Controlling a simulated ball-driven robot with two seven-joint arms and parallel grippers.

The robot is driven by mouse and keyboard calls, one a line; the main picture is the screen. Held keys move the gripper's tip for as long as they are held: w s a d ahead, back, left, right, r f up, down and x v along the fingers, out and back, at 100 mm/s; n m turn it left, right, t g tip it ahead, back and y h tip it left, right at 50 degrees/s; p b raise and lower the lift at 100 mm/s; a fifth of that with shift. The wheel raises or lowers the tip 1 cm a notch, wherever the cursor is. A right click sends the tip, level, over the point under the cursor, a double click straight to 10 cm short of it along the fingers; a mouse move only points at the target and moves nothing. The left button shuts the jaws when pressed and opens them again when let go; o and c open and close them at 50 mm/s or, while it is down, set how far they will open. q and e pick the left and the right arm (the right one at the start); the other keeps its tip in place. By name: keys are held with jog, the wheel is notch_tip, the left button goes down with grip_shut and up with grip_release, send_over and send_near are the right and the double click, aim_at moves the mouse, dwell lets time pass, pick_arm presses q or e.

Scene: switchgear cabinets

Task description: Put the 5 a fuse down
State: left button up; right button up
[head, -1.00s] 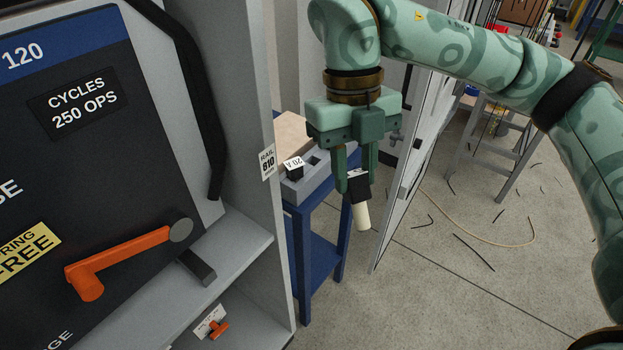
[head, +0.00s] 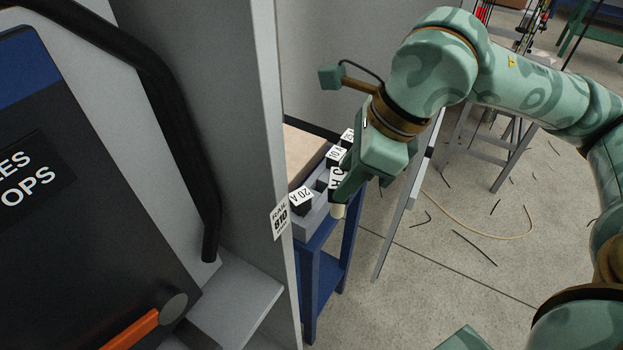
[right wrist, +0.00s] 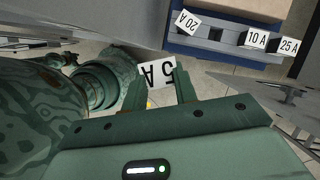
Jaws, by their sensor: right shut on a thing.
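My right gripper (head: 340,192) is shut on the 5 A fuse (head: 338,211), a pale cylinder with a dark top and white label. In the right wrist view its "5 A" label (right wrist: 157,73) shows between the fingers (right wrist: 158,92). The fuse hangs beside the grey fuse rack (head: 311,222); whether they touch I cannot tell. The rack holds the 20 A fuse (head: 301,199), the 10 A fuse (head: 336,155) and the 25 A fuse (head: 347,137). A dark empty slot (right wrist: 215,34) shows between the 20 A and 10 A fuses. My left gripper is not in view.
The rack stands on a blue table (head: 325,270) beside the grey cabinet side wall (head: 255,120), which carries a "RAIL 810" label (head: 280,221). A black handle (head: 180,120) and an orange lever (head: 135,330) are at the left. Open floor (head: 450,250) lies to the right.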

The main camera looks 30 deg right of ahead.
jog(key=w+d+f+b, duration=0.1)
jog(key=w+f, duration=0.2)
jog(key=w+d+f+b, duration=0.1)
jog(key=w+f+b, duration=0.1)
jog(key=w, duration=0.2)
jog(key=w+d+f+b, duration=0.1)
jog(key=w+f, duration=0.2)
jog(key=w, duration=0.1)
jog(key=shift+w+d+f, duration=0.25)
jog(key=shift+d+f, duration=0.1)
jog(key=f+b, duration=0.1)
jog(key=f, duration=0.1)
jog(key=w+f+b, duration=0.1)
jog(key=f+b, duration=0.1)
jog(key=f, duration=0.1)
jog(key=shift+w+d, duration=0.15)
jog(key=shift+d, duration=0.05)
grip_shut()
jog(key=shift+s+a+r, duration=0.1)
jog(key=shift+s+r, duration=0.1)
jog(key=shift+r, duration=0.2)
jog(key=o, duration=1.1)
grip_release()
jog(key=shift+f, duration=0.1)
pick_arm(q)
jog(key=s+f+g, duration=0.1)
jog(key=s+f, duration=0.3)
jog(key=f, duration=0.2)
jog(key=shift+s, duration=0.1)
